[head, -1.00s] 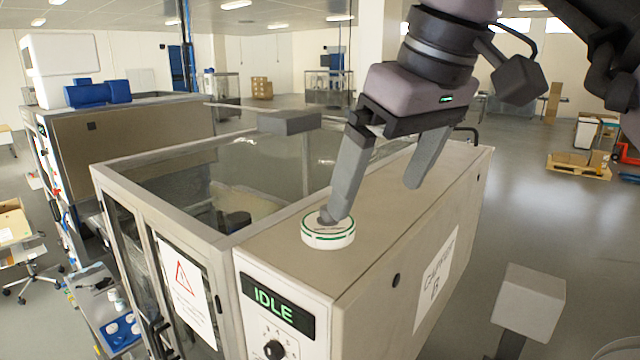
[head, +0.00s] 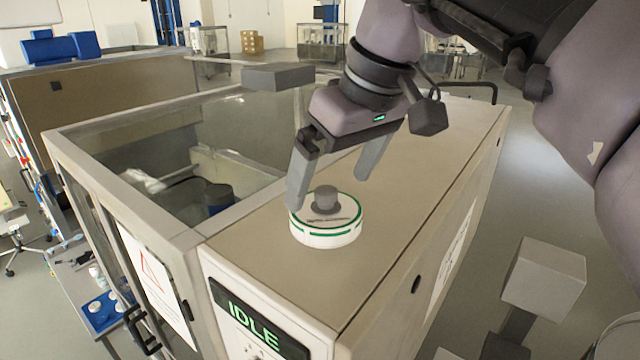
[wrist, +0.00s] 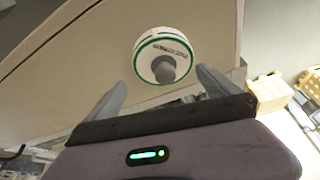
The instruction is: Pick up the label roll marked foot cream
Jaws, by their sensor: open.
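A round white label roll (head: 340,234) with green edge bands and a grey knob in its centre lies flat on the beige top of the machine. It also shows in the wrist view (wrist: 150,45), ahead of my fingers, with dark lettering on its face too small to read surely. My gripper (head: 332,190) is open and empty. In the head view its left fingertip overlaps the roll's left rim and its right finger is up and to the right, behind the knob. In the wrist view the roll lies beyond the fingertips and between their lines; contact cannot be told.
The machine top (head: 400,200) is clear around the roll. A glazed enclosure with a raised frame (head: 125,215) adjoins on the left, and a grey box (head: 278,77) sits at its far edge. An "IDLE" display (head: 258,322) is on the front. A pale block (head: 543,278) stands at right.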

